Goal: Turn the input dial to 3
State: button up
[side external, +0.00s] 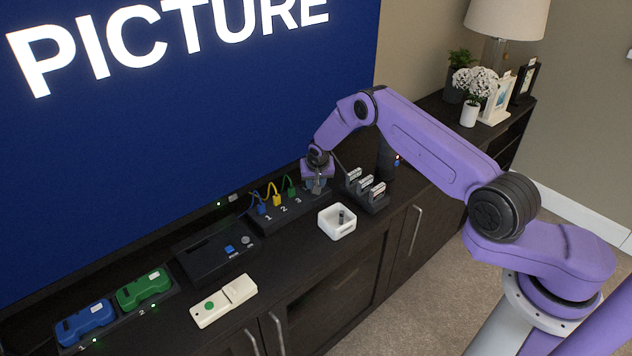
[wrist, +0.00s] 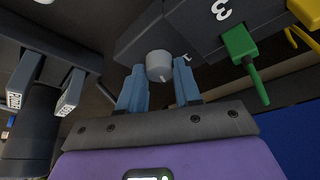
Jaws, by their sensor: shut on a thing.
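The input dial (wrist: 159,66) is a round grey knob on a dark box. In the wrist view it sits between the two blue fingertips of my gripper (wrist: 160,84), which is shut on it. A small light mark shows on the knob's lower edge; I cannot tell which number it points to. The dark input box (side external: 290,216) carries labels 1, 2 and 3, with blue, yellow and green plugs. In the side view my gripper (side external: 317,187) is at the box's right end and hides the dial. A green plug (wrist: 240,43) shows beside the 3 in the wrist view.
A white open box (side external: 337,224) holding a small grey item stands in front of my gripper. A dark rack of upright cartridges (side external: 366,189) is close on the right. A black console (side external: 218,252), a cream remote (side external: 224,300) and blue and green handhelds lie left. The screen is behind.

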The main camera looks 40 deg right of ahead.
jog(key=shift+w+m+g+h, duration=0.1)
jog(key=shift+m+g+h, duration=0.2)
jog(key=shift+m, duration=0.85)
jog(key=shift+w+m+g+h, duration=0.1)
jog(key=shift+m+g+h, duration=0.2)
jog(key=shift+m, duration=0.85)
jog(key=shift+s+a, duration=0.1)
jog(key=o, duration=1)
jog(key=shift+o, duration=0.2)
jog(key=shift+r, duration=0.1)
jog(key=v, duration=1.7)
jog(key=shift+a+r, duration=0.1)
jog(key=shift+r, duration=0.05)
